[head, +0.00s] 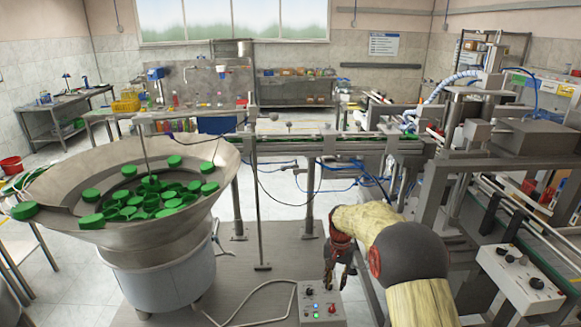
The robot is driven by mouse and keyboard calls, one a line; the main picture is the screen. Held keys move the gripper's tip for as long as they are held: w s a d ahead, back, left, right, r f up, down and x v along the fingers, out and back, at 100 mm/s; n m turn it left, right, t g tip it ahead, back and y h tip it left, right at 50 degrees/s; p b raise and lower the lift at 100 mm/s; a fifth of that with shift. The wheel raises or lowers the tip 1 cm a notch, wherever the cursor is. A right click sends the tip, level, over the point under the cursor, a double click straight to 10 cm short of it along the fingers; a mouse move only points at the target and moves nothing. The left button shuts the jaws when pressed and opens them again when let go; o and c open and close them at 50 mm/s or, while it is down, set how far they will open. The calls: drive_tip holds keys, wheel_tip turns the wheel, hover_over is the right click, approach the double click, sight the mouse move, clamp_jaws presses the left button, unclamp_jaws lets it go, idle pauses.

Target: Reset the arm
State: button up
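My arm reaches in from the bottom right in the head view, with tan covered links and a dark joint. It bends to the left and ends in my gripper (337,281), which points down. The gripper is dark with a red part above it. It hangs above or just behind a grey control box (322,304) with small lit buttons. I cannot tell whether it touches the box. The fingers are small and dark, so their opening is unclear. I see nothing held in them.
A steel bowl feeder (75,180) with several green caps stands at the left. A cap conveyor (310,146) runs from it to the machine frame at the right. A second control box (520,280) is at the lower right. A thin post (258,215) stands left of my gripper.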

drive_tip(key=s+f+n, duration=0.1)
drive_tip(key=s+f, duration=0.2)
drive_tip(key=s, duration=0.2)
drive_tip(key=s+r+n+t, duration=0.2)
drive_tip(key=s+r, duration=1.2)
drive_tip(key=s, duration=0.4)
drive_tip(key=s+r+n+t, duration=0.2)
drive_tip(key=s+r+t, duration=0.1)
drive_tip(key=s+r, duration=1.1)
drive_tip(key=shift+s+r+t, duration=0.15)
drive_tip(key=shift+s+t, duration=0.15)
drive_tip(key=shift+s, duration=1.85)
